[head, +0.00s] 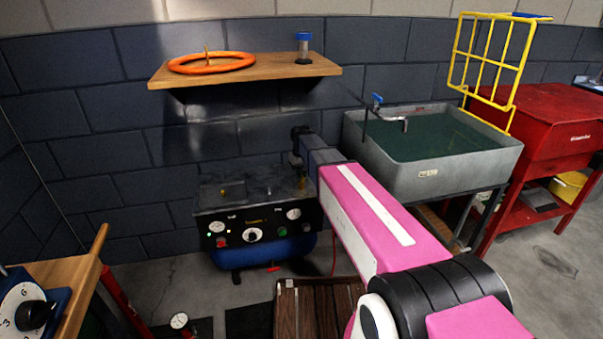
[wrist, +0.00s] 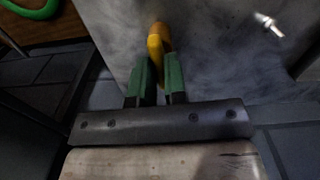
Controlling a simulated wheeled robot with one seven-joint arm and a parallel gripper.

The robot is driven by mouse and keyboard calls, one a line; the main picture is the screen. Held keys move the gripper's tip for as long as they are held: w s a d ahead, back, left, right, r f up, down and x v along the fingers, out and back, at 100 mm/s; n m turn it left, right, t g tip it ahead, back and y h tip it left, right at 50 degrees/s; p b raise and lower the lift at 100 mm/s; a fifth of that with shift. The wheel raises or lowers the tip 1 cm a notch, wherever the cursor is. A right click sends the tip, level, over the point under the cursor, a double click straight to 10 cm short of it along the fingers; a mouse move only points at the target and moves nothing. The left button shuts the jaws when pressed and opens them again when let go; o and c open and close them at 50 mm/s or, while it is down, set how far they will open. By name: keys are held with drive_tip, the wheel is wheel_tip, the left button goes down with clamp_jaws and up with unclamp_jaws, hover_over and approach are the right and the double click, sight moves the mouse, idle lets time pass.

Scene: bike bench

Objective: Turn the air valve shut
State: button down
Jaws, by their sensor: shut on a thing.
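The air valve's yellow handle (wrist: 156,42) stands up from a grey, smudged surface in the wrist view. My gripper (wrist: 157,75) has its two green fingers on either side of the handle's lower part and is shut on it. The fingers hide some of the handle. In the head view my arm reaches to the right end of the compressor unit (head: 255,217), which has gauges and knobs on its front panel. My gripper there is mostly hidden behind my arm, so how far the valve is turned cannot be told.
A metal fitting (wrist: 268,24) lies to the right of the handle in the wrist view. A wooden shelf (head: 245,72) with an orange ring (head: 212,63) hangs above the compressor. A grey sink (head: 430,150) stands to the right. A wooden crate (head: 318,305) is in front.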

drive_tip(key=shift+s, duration=0.1)
idle(0.3)
drive_tip(key=c, duration=1.2)
unclamp_jaws()
drive_tip(key=shift+d, duration=0.1)
drive_tip(key=shift+o, duration=0.2)
wheel_tip(320, 180, up, 11)
drive_tip(key=s+d+f+m, duration=0.1)
drive_tip(key=s+d+f, duration=0.6)
drive_tip(key=s, duration=0.4)
drive_tip(key=s+d+f+m, duration=0.2)
drive_tip(key=s+d+f, duration=0.5)
drive_tip(key=s, duration=0.5)
wheel_tip(320, 180, down, 3)
drive_tip(key=shift+d+r, duration=0.15)
drive_tip(key=shift+r, duration=0.05)
